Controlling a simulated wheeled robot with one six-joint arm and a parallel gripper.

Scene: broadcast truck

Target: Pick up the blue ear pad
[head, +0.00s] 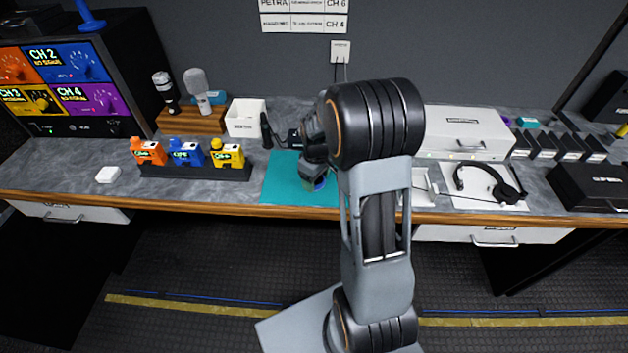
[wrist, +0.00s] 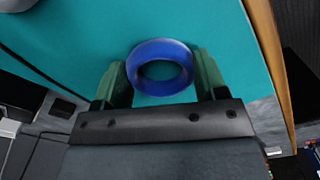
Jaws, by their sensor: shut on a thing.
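The blue ear pad (wrist: 161,46) is a ring with an open middle, seen in the wrist view between the two green fingers of my gripper (wrist: 161,78). The fingers are shut on its left and right sides. In the head view, my gripper (head: 318,184) is low over the teal mat (head: 285,178), and my arm hides part of it. Only a small bit of blue shows there at the fingertips. I cannot tell whether the pad touches the mat.
A headset (head: 506,190) lies on a white sheet right of my arm. Orange, blue and yellow packs stand in a dark rack (head: 195,171) to the left. A white bin (head: 245,120) and a white case (head: 460,133) stand behind. The counter's wooden front edge (head: 150,202) is near.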

